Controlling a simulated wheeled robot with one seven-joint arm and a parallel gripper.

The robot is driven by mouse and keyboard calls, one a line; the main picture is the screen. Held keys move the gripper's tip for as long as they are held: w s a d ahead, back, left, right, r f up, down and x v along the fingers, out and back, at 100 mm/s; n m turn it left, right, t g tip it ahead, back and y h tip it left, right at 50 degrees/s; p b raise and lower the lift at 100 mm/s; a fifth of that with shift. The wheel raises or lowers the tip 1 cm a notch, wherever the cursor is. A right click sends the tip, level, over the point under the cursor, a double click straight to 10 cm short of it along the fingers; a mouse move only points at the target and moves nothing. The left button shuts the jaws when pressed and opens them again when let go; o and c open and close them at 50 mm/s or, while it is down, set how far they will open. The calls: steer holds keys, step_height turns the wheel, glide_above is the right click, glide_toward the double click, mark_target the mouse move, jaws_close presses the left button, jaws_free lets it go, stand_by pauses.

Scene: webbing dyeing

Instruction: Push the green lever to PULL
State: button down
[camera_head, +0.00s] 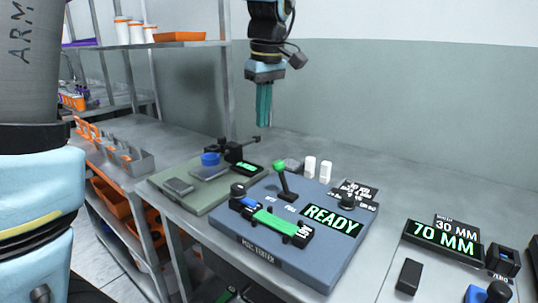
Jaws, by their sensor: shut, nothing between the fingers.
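The green lever (280,167) has a green knob on a dark stem and stands at the back of the blue tester box (228,228). It leans slightly, its knob toward the upper left. Small labels lie on the box near its base, too small to read for sure. My gripper (264,125) points straight down above and behind the lever, with its teal fingers shut and empty. It is apart from the lever.
The box carries a lit READY display (331,221), a green strip (276,221) in a holder, and a black knob (347,201). Two white cylinders (318,168) stand behind it. A green-grey station (160,180) is at left and a 70 MM display (442,238) at right.

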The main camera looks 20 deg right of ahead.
mark_target(281, 178)
steer(key=shift+f, duration=0.1)
steer(key=f, duration=0.3)
steer(key=w+f+p, duration=0.1)
steer(key=f, duration=0.6)
steer(key=shift+w+a, duration=0.15)
steer(key=shift+w, duration=0.1)
steer(key=s, duration=0.1)
steer(key=s+r+p, duration=0.1)
steer(key=shift+s+d, duration=0.3)
steer(key=shift+d, duration=0.1)
steer(key=shift+s+d, duration=0.25)
steer(key=shift+s, duration=0.35)
